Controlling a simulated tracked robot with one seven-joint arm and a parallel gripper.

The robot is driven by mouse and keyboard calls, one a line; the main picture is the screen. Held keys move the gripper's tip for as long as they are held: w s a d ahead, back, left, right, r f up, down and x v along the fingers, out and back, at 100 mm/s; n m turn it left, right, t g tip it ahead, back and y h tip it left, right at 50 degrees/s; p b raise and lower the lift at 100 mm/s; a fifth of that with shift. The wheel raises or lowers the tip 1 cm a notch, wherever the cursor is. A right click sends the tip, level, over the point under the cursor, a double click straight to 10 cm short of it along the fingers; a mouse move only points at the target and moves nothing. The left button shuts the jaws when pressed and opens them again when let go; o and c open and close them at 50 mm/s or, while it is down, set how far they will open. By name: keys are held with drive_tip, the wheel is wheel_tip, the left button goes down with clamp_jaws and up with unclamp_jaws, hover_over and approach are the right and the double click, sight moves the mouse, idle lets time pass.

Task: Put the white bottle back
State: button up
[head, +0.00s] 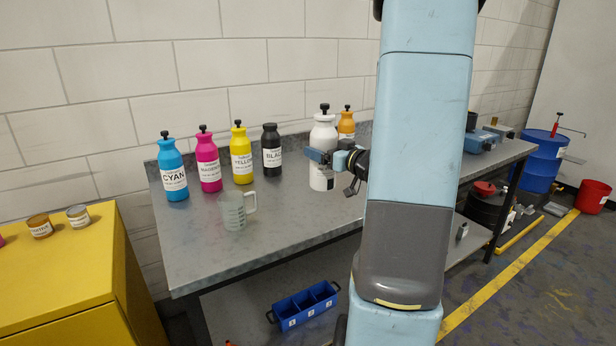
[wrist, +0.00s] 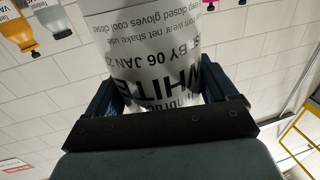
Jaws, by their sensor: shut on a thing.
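The white bottle (head: 322,135) with a black cap is upright over the right part of the grey workbench (head: 280,215). My gripper (head: 332,158) is shut on its body from the right. The wrist view also shows the white bottle (wrist: 150,60) between both fingers, with its "WHITE" label upside down. I cannot tell whether its base touches the bench. Cyan (head: 173,170), magenta (head: 208,162), yellow (head: 241,155) and black (head: 272,150) bottles stand in a row to the left. An orange bottle (head: 346,124) stands behind to the right, partly hidden.
A clear measuring jug (head: 233,211) stands on the bench in front of the yellow bottle. A blue divided bin (head: 305,303) sits on the lower shelf. A yellow cabinet (head: 60,265) with small jars is at left. The front middle of the bench is clear.

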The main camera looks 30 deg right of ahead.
drive_tip(key=w+f, duration=0.8)
drive_tip(key=f, duration=0.2)
drive_tip(key=shift+w+f, duration=0.25)
drive_tip(key=shift+a, duration=0.1)
idle(0.3)
drive_tip(key=o, duration=1.6)
drive_tip(key=shift+f, duration=0.15)
drive_tip(key=shift+c, duration=0.2)
